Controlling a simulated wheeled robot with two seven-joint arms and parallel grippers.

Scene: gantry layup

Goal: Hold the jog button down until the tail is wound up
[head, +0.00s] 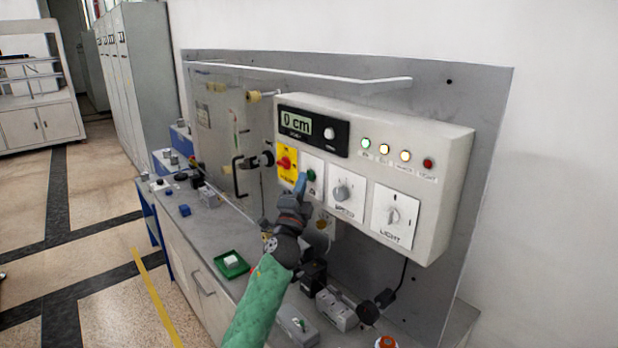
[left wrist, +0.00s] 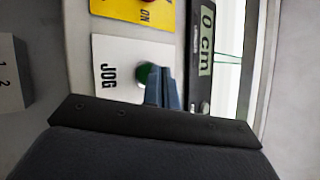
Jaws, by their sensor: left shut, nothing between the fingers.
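The green jog button (head: 311,175) sits on a white plate on the sloped control box (head: 440,150). In the left wrist view the green button (left wrist: 147,75) is beside the word JOG, partly covered by my fingers. My left gripper (head: 301,182) is shut and empty, its blue fingertips at the button's edge. The fingertips (left wrist: 163,88) also overlap the button in the wrist view; I cannot tell whether they press it. The display (head: 297,122) reads 0 cm. I cannot make out the tail clearly. My right gripper is not in view.
A yellow plate with a red switch (head: 286,162) is left of the jog plate. The speed knob (head: 342,192) and light knob (head: 392,215) are to its right. A green tray (head: 220,272) and several small items stand on the bench below.

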